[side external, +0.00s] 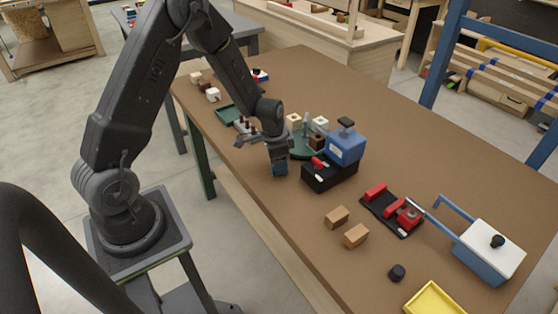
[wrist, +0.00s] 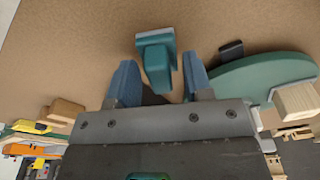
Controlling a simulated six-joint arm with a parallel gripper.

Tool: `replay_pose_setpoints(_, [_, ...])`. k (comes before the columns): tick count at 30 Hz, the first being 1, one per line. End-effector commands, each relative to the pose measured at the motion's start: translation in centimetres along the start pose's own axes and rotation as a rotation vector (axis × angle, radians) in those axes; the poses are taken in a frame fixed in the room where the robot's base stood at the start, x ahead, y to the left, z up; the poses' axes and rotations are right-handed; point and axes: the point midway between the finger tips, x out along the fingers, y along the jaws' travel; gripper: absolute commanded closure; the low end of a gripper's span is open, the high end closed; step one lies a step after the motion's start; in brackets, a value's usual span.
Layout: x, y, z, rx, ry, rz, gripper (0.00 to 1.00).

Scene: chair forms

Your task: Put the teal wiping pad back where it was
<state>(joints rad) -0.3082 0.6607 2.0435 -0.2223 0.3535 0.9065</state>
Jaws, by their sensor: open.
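The teal wiping pad (wrist: 155,62), with a pale grey edge at its far end, shows in the wrist view on the brown table. My gripper (wrist: 160,80) is open, with one blue fingertip on each side of the pad's near part. I cannot tell whether either finger touches it. In the side view my gripper (side external: 279,168) points down close to the table, left of the black and blue box. The pad cannot be made out there; the fingers seem to hide it.
A round green board (side external: 303,150) with blocks stands close behind my gripper. The black and blue box (side external: 335,165) is just right. Two wooden blocks (side external: 346,226), a black tray with red parts (side external: 392,212) and a yellow tray (side external: 435,299) lie nearer. The brown table (side external: 270,210) is clear in front.

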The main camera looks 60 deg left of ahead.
Motion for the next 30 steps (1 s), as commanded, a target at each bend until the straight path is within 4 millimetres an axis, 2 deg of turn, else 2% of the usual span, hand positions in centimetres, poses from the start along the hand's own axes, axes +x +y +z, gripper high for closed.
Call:
replay_pose_setpoints(5, [-0.3,0.0,-0.1,0.0,0.001,-0.001,0.54])
replay_pose_setpoints(8, [-1.3,-0.1,-0.1,0.001,0.004,-0.003,0.54])
replay_pose_setpoints(21, [-9.9,-0.1,-0.1,0.0,0.004,-0.003,0.54])
replay_pose_setpoints(30, [-13.1,0.5,-0.1,-0.006,0.009,-0.007,0.54])
